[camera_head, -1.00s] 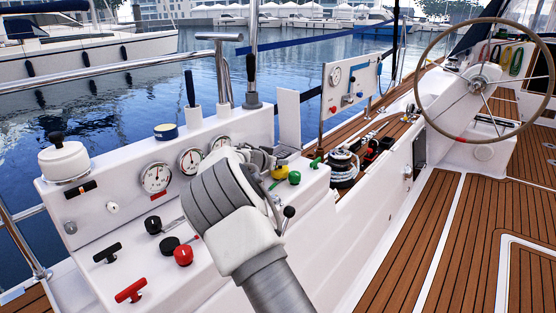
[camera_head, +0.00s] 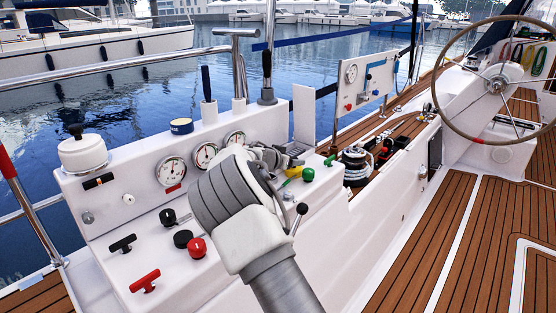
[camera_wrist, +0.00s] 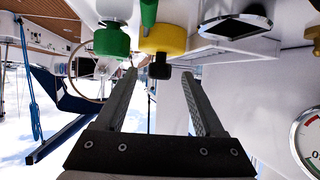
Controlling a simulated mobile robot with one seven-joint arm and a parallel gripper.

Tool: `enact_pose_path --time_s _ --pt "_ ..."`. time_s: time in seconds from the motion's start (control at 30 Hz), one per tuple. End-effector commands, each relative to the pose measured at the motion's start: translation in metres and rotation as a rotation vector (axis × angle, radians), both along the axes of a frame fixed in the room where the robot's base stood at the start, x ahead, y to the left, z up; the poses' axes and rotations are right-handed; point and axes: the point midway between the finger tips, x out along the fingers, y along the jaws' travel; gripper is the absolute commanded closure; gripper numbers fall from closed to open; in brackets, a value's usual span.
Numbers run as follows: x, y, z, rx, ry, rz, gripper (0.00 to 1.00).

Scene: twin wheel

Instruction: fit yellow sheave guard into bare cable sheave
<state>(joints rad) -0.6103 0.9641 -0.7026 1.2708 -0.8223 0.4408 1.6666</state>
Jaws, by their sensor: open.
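A yellow piece (camera_head: 293,172), seemingly the sheave guard, sits on the white console at its right end, beside green knobs. My gripper (camera_head: 284,156) is just behind and above it, partly hidden by my wrist. In the wrist view, which is upside down, the yellow piece (camera_wrist: 170,38) with a dark square stub appears just beyond the gap between my open fingertips (camera_wrist: 160,75). Nothing is between the fingers. I cannot make out the bare cable sheave for certain in either view.
A green knob (camera_wrist: 112,40) stands close beside the yellow piece. A ball-tipped lever (camera_head: 301,209) is near my wrist. Gauges (camera_head: 171,171), a red knob (camera_head: 197,247) and a white upright panel (camera_head: 304,115) are on the console. A rope-wound winch (camera_head: 356,166) stands to the right.

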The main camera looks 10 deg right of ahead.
Motion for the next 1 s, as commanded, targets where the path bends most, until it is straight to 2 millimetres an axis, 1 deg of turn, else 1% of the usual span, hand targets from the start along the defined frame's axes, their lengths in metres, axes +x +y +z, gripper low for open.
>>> enact_pose_path --time_s 0.3,0.7,0.9,1.0 --pt "-0.043 0.034 0.028 0.001 0.000 0.004 0.30" --pt "-0.099 0.073 0.061 0.001 -0.001 0.002 0.30" --pt "-0.115 0.084 0.070 0.000 0.000 0.001 0.30" --pt "-0.118 0.086 0.072 0.001 -0.001 0.000 0.30"
